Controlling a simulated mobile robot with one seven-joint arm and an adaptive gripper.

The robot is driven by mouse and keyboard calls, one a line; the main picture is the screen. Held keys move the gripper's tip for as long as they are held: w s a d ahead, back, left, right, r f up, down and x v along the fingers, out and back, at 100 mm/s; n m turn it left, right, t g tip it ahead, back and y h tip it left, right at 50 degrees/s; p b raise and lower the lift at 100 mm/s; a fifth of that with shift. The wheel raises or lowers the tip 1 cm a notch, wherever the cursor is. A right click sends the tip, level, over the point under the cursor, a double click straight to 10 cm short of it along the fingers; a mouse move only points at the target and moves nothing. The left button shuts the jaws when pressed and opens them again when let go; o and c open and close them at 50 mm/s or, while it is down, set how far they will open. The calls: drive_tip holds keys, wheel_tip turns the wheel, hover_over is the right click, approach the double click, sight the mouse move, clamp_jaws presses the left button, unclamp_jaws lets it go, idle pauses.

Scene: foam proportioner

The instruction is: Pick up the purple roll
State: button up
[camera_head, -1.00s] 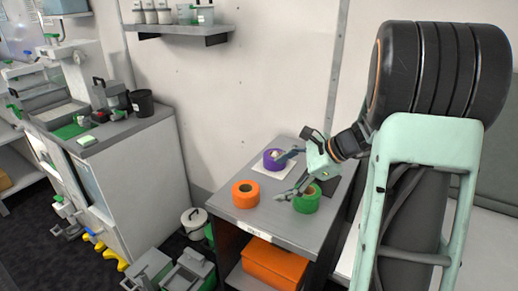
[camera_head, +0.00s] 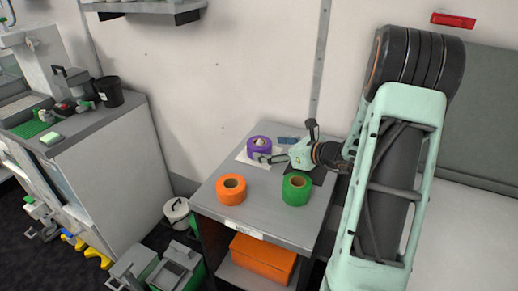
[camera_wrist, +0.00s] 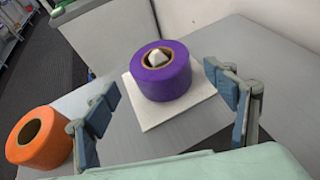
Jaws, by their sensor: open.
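The purple roll (camera_head: 259,147) lies flat on a white square pad (camera_head: 243,157) at the back of a small grey table. In the wrist view the purple roll (camera_wrist: 160,75) is ahead of my fingers, with a small white object (camera_wrist: 155,57) in its hole; the white pad (camera_wrist: 150,118) shows around its base. My gripper (camera_head: 275,150) is open and reaches in from the right, low over the table. In the wrist view the gripper (camera_wrist: 170,105) has its two blue-padded fingers spread wide, one toward each side of the roll, with nothing between them touching.
An orange roll (camera_head: 231,188) and a green roll (camera_head: 296,188) stand on the table (camera_head: 255,215) nearer the front. The orange roll (camera_wrist: 38,138) is close beside my left finger in the wrist view. The wall rises behind the table. An orange box (camera_head: 262,258) is on the shelf below.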

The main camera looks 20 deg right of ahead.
sight(264, 147)
drive_tip(key=x, duration=0.5)
drive_tip(key=shift+w, duration=0.25)
drive_tip(key=c, duration=1.3)
